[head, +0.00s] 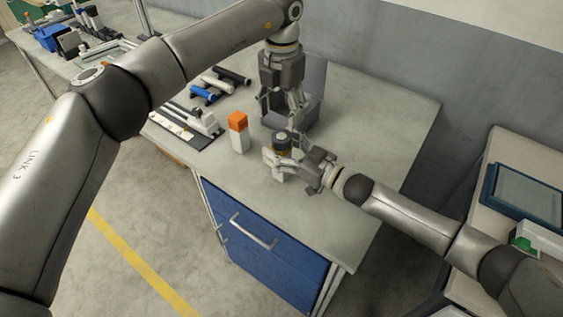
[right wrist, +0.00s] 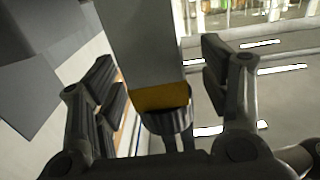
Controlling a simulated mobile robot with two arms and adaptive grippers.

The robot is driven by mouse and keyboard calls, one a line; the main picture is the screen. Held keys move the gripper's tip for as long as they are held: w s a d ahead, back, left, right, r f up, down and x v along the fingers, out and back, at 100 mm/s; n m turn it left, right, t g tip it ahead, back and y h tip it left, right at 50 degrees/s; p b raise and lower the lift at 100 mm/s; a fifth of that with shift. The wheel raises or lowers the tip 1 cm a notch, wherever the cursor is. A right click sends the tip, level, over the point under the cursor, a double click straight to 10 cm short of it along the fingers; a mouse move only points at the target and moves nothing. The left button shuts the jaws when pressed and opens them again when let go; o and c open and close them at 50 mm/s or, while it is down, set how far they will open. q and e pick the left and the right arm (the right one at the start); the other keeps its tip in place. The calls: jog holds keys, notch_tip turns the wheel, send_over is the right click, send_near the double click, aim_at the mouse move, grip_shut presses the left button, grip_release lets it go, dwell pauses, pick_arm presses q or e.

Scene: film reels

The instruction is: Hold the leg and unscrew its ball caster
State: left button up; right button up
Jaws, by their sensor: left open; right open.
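The leg (head: 280,173) stands upright on the grey workbench, pale below with a yellow band. A dark ribbed cap, apparently the ball caster (head: 281,140), is at its top. In the right wrist view the grey leg (right wrist: 143,45), yellow band and dark caster (right wrist: 168,121) appear upside down between my fingers. My right gripper (head: 284,155) is open around the leg's upper part, with visible gaps on both sides in the wrist view. My left gripper (head: 296,124) is open, pointing down just above and right of the caster, and holds nothing visible.
An orange-topped white block or bottle (head: 238,132) stands left of the leg. A grey bin (head: 309,95) stands behind my left gripper. Blue and black cylinders (head: 205,94) lie at the back left. The bench's front right is clear.

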aim_at(282, 136)
jog(key=c, duration=1.4)
pick_arm(q)
jog(key=shift+o, duration=0.9)
pick_arm(e)
grip_shut()
pick_arm(q)
jog(key=m, duration=0.3)
jog(key=r+m, duration=0.1)
jog(key=m, duration=0.3)
jog(key=shift+r, duration=0.2)
notch_tip(282, 136, down, 8)
jog(key=m, duration=2)
jog(key=shift+f, duration=0.2)
